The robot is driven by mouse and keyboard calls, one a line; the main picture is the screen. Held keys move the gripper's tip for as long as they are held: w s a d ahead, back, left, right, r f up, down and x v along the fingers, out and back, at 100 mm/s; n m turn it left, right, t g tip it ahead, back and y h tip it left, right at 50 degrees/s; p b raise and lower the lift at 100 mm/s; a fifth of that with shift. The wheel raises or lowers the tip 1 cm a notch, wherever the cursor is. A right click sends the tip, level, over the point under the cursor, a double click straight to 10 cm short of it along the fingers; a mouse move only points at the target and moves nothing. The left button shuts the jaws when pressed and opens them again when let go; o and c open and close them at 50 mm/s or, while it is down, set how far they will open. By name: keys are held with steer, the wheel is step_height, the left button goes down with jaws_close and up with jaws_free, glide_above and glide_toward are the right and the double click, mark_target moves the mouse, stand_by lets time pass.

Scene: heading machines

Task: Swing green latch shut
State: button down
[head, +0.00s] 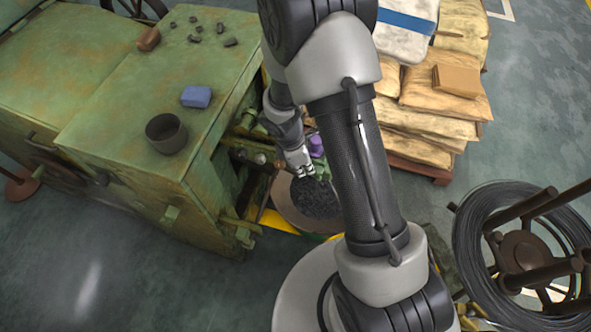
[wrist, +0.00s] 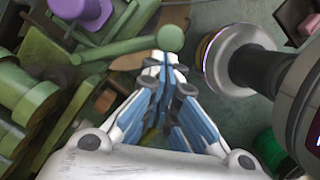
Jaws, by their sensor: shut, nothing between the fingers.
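My gripper (head: 305,172) is low beside the green machine, with its fingers together. In the wrist view my gripper (wrist: 168,75) is shut and empty. A green lever bar (wrist: 125,47) with a round knob lies just beyond the fingertips, running left to a pivot with a purple knob (wrist: 80,10) near it. This bar looks like the green latch. The knob is close to the fingertips; I cannot tell if they touch. In the head view I cannot make out the latch beside the machine.
The green machine (head: 110,150) stands at left, with a dark cup (head: 166,133) and a blue block (head: 196,96) on top. A round bin of dark scrap (head: 315,198) is below my gripper. Sacks (head: 425,90) are stacked on a pallet; a wire spool (head: 470,240) stands at right.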

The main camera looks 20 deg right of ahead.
steer(key=d+n, duration=0.3)
steer(key=shift+w+d+n+t, duration=0.2)
steer(key=shift+w+n+t, duration=0.1)
steer(key=shift+t, duration=0.1)
steer(key=shift+w+d+n+t, duration=0.2)
steer(key=shift+w+d+n, duration=0.15)
steer(key=shift+d+n, duration=0.5)
steer(key=shift+w+d+n+t, duration=0.2)
steer(key=shift+w+d+n, duration=0.15)
steer(key=shift+d+n, duration=0.5)
steer(key=shift+a+n, duration=0.15)
steer(key=shift+n, duration=0.15)
